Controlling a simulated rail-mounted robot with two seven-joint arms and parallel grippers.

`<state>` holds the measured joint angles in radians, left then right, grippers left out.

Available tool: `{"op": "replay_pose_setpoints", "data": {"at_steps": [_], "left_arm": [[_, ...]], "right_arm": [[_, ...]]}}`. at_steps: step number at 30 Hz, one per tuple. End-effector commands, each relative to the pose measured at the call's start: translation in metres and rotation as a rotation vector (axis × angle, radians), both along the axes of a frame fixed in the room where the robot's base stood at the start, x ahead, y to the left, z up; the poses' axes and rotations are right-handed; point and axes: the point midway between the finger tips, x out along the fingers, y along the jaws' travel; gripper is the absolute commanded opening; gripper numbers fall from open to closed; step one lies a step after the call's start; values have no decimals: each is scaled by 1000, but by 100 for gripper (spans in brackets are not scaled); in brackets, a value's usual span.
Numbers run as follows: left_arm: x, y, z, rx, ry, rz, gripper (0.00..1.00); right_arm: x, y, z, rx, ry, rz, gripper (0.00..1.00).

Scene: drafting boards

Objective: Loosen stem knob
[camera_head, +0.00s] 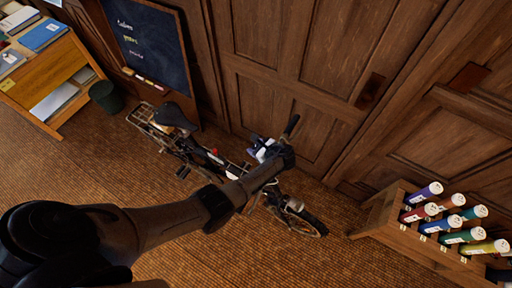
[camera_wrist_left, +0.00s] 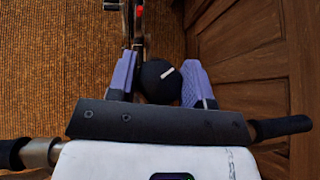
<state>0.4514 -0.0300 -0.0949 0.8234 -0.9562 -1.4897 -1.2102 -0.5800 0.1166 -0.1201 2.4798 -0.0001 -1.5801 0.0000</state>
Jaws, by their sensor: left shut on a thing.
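The stem knob (camera_wrist_left: 158,82) is round and black with a short white line on top, and it shows in the left wrist view. My left gripper (camera_wrist_left: 158,84) has its two purple fingers on either side of the knob and is shut on it. The bicycle (camera_head: 210,160) stands by the wooden wall in the head view. My left gripper (camera_head: 265,150) is at its handlebar there, and my arm hides much of the front of the bicycle. The knob cannot be made out in the head view. My right gripper is not in view.
A handlebar grip (camera_wrist_left: 283,126) sticks out to the right of my gripper. A wooden rack (camera_head: 400,225) with several coloured tubes stands at the right. A chalkboard (camera_head: 150,45), a dark bin (camera_head: 106,96) and a wooden desk (camera_head: 45,75) are at the left. The floor in front is clear.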

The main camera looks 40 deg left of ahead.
Motion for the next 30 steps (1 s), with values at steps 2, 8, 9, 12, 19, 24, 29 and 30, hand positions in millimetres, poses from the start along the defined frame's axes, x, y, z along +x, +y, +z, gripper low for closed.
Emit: {"op": "replay_pose_setpoints", "data": {"at_steps": [2, 8, 9, 12, 19, 24, 29, 30], "left_arm": [[0, 0, 0, -1, -1, 3, 23], [0, 1, 0, -1, -1, 2, 23], [0, 1, 0, -1, -1, 2, 23], [0, 1, 0, -1, -1, 2, 54], [0, 0, 0, 0, 0, 1, 72], [0, 0, 0, 0, 0, 0, 72], [0, -8, 5, -1, -1, 0, 72], [0, -12, 8, -2, -2, -1, 72]], "right_arm": [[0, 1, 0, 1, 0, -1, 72], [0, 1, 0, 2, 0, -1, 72], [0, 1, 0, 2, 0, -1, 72], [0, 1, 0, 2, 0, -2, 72], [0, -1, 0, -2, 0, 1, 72], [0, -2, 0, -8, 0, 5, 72], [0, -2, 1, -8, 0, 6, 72], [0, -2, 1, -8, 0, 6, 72]]}}
